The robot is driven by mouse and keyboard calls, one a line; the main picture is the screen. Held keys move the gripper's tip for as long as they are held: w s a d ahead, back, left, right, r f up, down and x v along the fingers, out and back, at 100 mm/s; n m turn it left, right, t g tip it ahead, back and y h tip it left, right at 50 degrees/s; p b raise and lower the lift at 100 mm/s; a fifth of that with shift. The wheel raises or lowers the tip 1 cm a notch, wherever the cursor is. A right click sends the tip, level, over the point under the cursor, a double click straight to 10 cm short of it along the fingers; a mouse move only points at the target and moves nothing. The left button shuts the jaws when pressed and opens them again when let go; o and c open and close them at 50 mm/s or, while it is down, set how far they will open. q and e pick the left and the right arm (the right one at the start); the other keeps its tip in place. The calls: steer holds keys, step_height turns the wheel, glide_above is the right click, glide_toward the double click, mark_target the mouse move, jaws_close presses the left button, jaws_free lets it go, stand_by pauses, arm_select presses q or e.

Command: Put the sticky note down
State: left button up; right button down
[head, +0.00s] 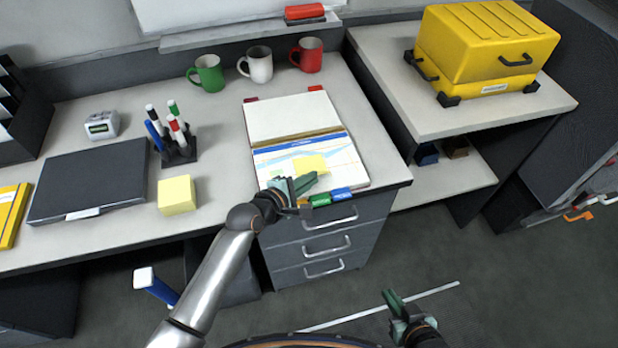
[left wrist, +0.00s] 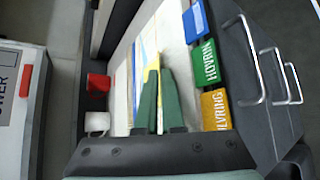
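A yellow sticky note (head: 311,164) shows over the lower page of the open binder (head: 352,181), against a blue and white map sheet. My left gripper (head: 305,182) is just in front of it, low over the binder's front edge. Its green fingers look closed together, with the note at their tips. In the left wrist view, a thin yellow strip of the note (left wrist: 153,62) shows at the fingertips. Whether the note touches the page is hard to tell. My right gripper (head: 393,300) hangs over the floor, away from the desk; its finger gap cannot be made out.
A yellow note block (head: 176,195), pen holder (head: 179,152) and dark laptop-like case (head: 90,182) stand left of the binder. Green (head: 207,73), white (head: 257,64) and red (head: 308,55) mugs stand behind. Coloured tabs line the binder's front edge. A yellow case (head: 485,50) sits at right.

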arm_select(q)
steer(key=shift+s+a+r, duration=0.1)
steer(key=shift+s+r, duration=0.05)
steer(key=shift+r, duration=0.3)
steer(key=p+v, duration=0.2)
steer(key=v, duration=1)
steer(key=s+a+f+m+y, duration=0.1)
steer(key=s+a+f+m, duration=0.1)
steer(key=s+f+m, duration=0.2)
steer(key=s+a+f+m+g+y, duration=0.1)
steer(key=s+a+f+m+y, duration=0.1)
steer(key=s+f+m, duration=0.3)
steer(key=s+a+f+m+y, duration=0.1)
steer(key=s+a+f+m, duration=0.3)
steer(key=m, duration=0.6)
steer(key=shift+s+a+f+y, duration=0.15)
steer(key=shift+s+f+y, duration=0.3)
steer(key=shift+f, duration=0.35)
